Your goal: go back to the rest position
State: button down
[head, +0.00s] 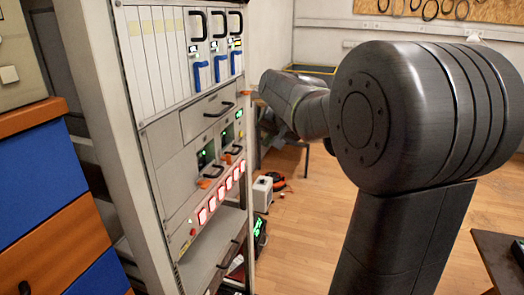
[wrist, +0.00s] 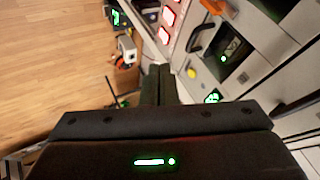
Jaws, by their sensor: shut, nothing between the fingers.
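My gripper (wrist: 158,84) shows in the wrist view, its two dark fingers together with nothing between them. It points toward the lower front of the equipment rack (head: 160,150) and looks apart from it, though the exact gap is hard to judge. The rack front carries a row of lit red-and-white switches (head: 220,196), which also shows in the wrist view (wrist: 168,17).
Blue-handled modules (head: 201,74) and black handles stick out from the rack. A blue and orange drawer cabinet (head: 45,190) stands at the left. A white box (head: 262,194) lies on the floor beyond the rack. A dark table (head: 500,255) is at the lower right. Wooden floor is open between.

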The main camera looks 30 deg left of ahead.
jog(key=shift+v, duration=1.05)
jog(key=w+a+f+p, duration=0.1)
jog(key=a+f+p, duration=0.1)
jog(key=a+f, duration=0.5)
jog(key=shift+w+a, duration=0.35)
jog(key=shift+a, duration=0.8)
